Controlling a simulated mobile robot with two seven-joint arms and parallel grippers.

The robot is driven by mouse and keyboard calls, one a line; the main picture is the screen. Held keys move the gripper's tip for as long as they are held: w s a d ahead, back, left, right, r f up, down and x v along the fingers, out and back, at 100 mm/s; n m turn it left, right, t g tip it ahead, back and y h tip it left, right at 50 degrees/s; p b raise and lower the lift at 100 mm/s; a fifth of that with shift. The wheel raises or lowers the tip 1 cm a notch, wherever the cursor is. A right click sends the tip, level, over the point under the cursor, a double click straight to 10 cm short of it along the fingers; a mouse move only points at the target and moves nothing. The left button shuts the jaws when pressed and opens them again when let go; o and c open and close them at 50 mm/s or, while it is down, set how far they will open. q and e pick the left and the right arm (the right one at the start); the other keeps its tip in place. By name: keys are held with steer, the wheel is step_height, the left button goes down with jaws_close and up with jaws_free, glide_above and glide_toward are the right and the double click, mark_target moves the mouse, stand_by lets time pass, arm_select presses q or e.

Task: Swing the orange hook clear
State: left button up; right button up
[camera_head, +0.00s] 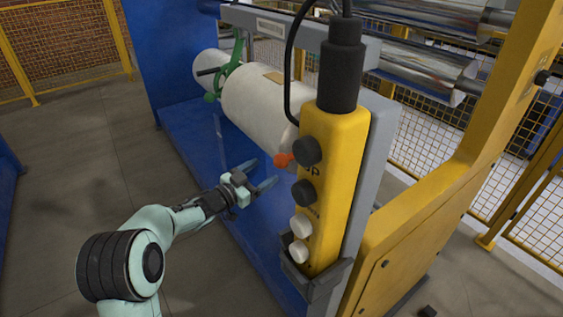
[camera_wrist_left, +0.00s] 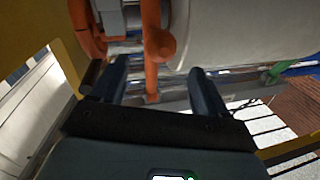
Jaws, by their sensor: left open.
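The orange hook (camera_head: 283,160) shows as a small orange piece at the near end of the white roll (camera_head: 255,107), partly hidden behind the yellow control box. In the left wrist view the orange hook (camera_wrist_left: 153,72) is an upright bar with a rounded knob, with a curved orange part to its left. My left gripper (camera_head: 266,174) is open, just below and left of the hook in the head view. In the left wrist view the bar shows between the two fingers of the gripper (camera_wrist_left: 160,75); contact cannot be told. My right gripper is out of view.
A yellow control box (camera_head: 341,150) with black and white buttons hangs in front, close to the hook. A green hook (camera_head: 229,72) is at the roll's far end. Blue machine frame (camera_head: 190,125) lies beneath the roll. Floor at left is clear.

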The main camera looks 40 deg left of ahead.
mark_target(276, 164)
arm_select(q)
steer(key=w, duration=0.8)
steer(key=shift+w+d, duration=0.25)
steer(key=shift+d, duration=0.1)
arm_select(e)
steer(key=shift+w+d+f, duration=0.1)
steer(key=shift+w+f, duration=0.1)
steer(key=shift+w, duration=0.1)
arm_select(q)
jaws_close()
steer(key=s+a+r+g+p, duration=0.2)
steer(key=s+r+p, duration=0.7)
steer(key=p, duration=0.7)
step_height(276, 164, up, 3)
steer(key=shift+a+r+m+g, duration=0.15)
steer(key=shift+a+m+g, duration=0.15)
steer(key=shift+a, duration=0.1)
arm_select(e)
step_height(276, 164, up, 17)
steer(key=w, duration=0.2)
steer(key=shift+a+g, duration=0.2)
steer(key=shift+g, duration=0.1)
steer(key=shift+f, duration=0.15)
arm_select(q)
jaws_free()
steer(key=shift+s+d, duration=0.1)
